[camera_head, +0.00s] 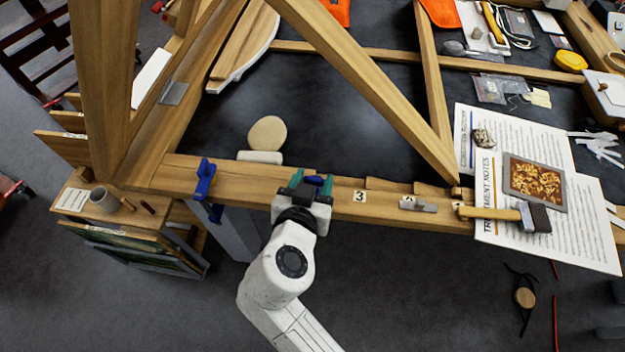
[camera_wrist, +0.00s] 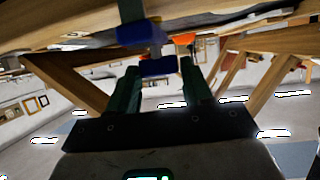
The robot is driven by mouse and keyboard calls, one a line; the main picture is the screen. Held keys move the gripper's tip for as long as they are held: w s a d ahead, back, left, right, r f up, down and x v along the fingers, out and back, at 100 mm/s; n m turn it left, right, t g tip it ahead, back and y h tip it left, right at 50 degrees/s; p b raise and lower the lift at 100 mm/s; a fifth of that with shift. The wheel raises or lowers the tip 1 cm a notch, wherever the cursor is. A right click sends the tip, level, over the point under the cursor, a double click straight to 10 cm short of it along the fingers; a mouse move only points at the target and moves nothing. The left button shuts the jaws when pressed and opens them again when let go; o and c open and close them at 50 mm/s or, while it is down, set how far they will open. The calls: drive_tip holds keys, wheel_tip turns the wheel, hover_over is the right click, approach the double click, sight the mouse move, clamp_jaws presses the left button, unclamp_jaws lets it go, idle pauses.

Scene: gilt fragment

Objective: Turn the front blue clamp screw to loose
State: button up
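One blue clamp (camera_head: 204,180) grips the front wooden beam at its left part. A second blue clamp (camera_head: 315,180) is at the same beam near the middle, mostly hidden by my gripper (camera_head: 310,187). In the wrist view the clamp's blue body (camera_wrist: 138,32) is under the beam, with a short grey screw and a blue end piece (camera_wrist: 158,67) below it. The green fingers of my gripper (camera_wrist: 160,70) stand apart, one on each side of the blue end piece. I cannot tell whether they touch it.
A pale round disc (camera_head: 267,133) is behind the beam. A diagonal wooden strut (camera_head: 365,85) rises over the dark panel. The floor in front of the beam is mostly clear.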

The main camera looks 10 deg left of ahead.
drive_tip(key=c, duration=0.6)
